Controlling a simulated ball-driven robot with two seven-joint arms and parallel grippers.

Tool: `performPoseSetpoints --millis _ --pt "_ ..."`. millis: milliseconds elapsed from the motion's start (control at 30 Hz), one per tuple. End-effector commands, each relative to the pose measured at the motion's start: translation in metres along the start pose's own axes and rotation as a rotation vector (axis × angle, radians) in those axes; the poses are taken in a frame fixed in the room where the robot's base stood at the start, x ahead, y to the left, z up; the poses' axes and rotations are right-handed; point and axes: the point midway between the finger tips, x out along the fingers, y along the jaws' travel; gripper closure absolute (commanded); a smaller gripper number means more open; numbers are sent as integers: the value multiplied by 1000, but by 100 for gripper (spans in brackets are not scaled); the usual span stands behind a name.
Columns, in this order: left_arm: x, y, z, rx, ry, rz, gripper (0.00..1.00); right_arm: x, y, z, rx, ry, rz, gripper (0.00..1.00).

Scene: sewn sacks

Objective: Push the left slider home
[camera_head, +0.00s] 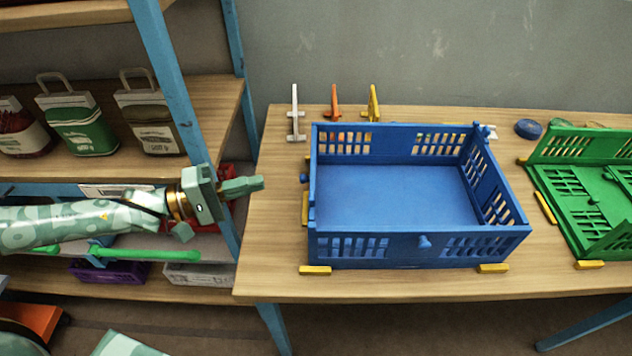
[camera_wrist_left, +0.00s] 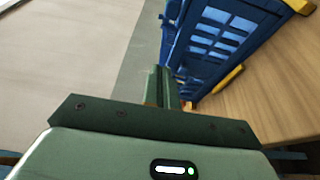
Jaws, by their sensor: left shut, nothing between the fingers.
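The blue crate (camera_head: 400,195) stands upright on the wooden table, its walls raised and its inside empty. A small blue knob (camera_head: 304,178) sticks out of its left wall; it looks like the left slider, but how far it is slid cannot be told. Another blue knob (camera_head: 424,242) is on the front wall. My left gripper (camera_head: 258,184) is shut and empty, over the table's left edge, pointing at the left knob with a gap between. In the left wrist view its fingers (camera_wrist_left: 161,85) are together beside the crate's slotted wall (camera_wrist_left: 213,38). My right gripper is not in view.
Yellow blocks (camera_head: 315,270) sit around the crate's base. White, orange (camera_head: 335,102) and yellow pegged pieces stand behind it. A green crate (camera_head: 585,190) with a folded-down wall is at right. A blue-posted shelf (camera_head: 178,90) with bags stands close behind my left arm.

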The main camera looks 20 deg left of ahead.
Motion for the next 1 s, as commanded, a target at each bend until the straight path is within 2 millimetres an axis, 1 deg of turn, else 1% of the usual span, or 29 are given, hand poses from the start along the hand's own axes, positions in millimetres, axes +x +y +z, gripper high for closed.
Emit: performPoseSetpoints --millis 233,367,467,700,833,900,1000 --pt "1 0 0 1 0 0 100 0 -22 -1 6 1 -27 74" --pt "9 0 0 2 0 2 100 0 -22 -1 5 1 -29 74" --pt "24 1 0 2 -1 4 100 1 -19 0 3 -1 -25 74" --pt "76 0 0 2 -1 5 100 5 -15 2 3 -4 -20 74" --pt "102 0 0 3 -1 4 100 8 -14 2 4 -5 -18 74" --pt "96 -1 12 -3 0 -2 100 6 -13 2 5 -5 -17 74" --pt "92 -1 25 -2 0 -1 100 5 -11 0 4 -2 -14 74"
